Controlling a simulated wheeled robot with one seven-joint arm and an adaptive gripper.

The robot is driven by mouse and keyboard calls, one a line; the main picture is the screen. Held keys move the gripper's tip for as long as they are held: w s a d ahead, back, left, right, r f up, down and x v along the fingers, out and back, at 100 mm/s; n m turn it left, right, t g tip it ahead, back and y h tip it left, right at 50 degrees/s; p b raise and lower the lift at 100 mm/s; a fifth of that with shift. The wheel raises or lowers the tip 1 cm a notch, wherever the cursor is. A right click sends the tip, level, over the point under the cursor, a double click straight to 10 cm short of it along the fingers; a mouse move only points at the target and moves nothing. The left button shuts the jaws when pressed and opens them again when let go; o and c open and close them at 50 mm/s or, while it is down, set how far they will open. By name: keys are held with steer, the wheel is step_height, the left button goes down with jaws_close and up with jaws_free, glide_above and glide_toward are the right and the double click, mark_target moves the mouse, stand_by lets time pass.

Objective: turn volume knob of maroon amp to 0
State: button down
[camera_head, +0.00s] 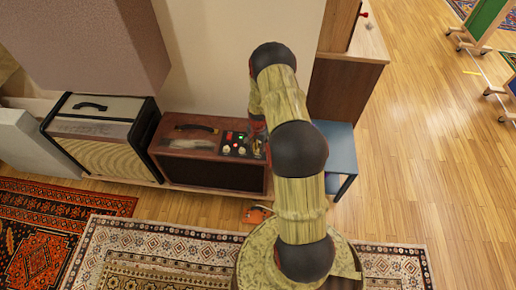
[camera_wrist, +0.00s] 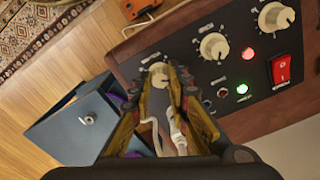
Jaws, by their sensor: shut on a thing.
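In the wrist view the panel (camera_wrist: 200,78) carries a row of cream knobs: one at the top right (camera_wrist: 275,17), one in the middle (camera_wrist: 213,46) and one at the lower left (camera_wrist: 158,71). My gripper (camera_wrist: 159,80) is shut on the lower-left knob, with a fingertip on either side of it. The labels are too small to read, so I cannot tell which knob is volume.
A red switch (camera_wrist: 283,70), a red light and a green light sit beside the knobs. A blue table (camera_head: 338,142) stands right of the amp. A black-and-cream amp (camera_head: 97,128) is at left. An orange pedal (camera_head: 257,214) lies on the floor in front.

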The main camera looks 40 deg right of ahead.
mark_target(258, 150)
steer(key=n+p, duration=0.1)
steer(key=n, duration=1.3)
stand_by(0.5)
steer(key=c, duration=1.7)
jaws_free()
steer(key=shift+r, duration=0.1)
step_height(258, 150, up, 12)
steer(key=shift+f, duration=0.1)
